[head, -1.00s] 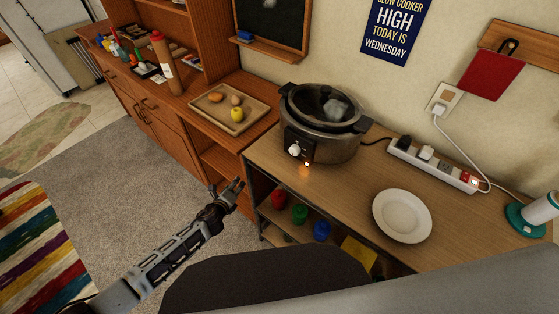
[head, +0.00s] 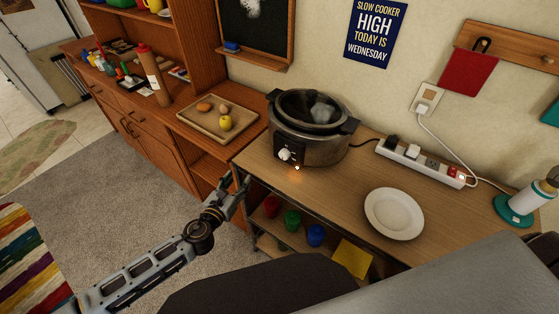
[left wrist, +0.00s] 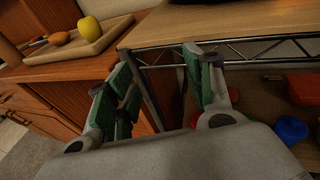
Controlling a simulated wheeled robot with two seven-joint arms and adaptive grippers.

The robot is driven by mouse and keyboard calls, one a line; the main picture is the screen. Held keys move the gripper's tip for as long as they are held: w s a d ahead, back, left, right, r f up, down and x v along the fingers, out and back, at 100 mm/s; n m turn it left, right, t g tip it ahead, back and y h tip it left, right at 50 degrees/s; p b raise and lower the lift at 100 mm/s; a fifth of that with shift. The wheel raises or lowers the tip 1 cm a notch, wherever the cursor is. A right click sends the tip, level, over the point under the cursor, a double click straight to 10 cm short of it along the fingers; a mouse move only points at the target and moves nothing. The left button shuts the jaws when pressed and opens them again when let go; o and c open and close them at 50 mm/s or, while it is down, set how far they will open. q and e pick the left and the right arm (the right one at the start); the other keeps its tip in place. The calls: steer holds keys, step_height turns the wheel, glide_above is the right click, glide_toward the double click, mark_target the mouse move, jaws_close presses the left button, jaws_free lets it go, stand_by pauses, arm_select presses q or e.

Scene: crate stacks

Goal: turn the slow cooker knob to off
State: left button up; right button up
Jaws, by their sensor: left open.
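The slow cooker (head: 310,130) is a dark metal pot with a lid, standing at the left end of the wooden counter in the head view. Its white knob (head: 284,154) is on the front, with a small orange light just below it. My left gripper (head: 234,183) is open and empty, in front of the counter's left front edge, below and left of the knob and apart from it. In the left wrist view its open fingers (left wrist: 160,85) face the counter's edge and shelf rail. The knob is outside that view. My right gripper does not show.
The counter (head: 350,190) holds a white plate (head: 394,213), a power strip (head: 420,162) with a lit red switch and a white-and-teal bottle (head: 525,203). Colored cups sit on the shelf below. A wooden tray (head: 192,123) with food stands left of the cooker.

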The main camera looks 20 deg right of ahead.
arm_select(q)
steer(key=s+d+r+m+g+h+b, duration=0.1)
steer(key=s+d+r+m+h, duration=0.3)
steer(key=s+r+m, duration=0.5)
steer(key=shift+s+d+r+m, duration=0.2)
steer(key=shift+s+m, duration=0.3)
steer(key=shift+s, duration=0.55)
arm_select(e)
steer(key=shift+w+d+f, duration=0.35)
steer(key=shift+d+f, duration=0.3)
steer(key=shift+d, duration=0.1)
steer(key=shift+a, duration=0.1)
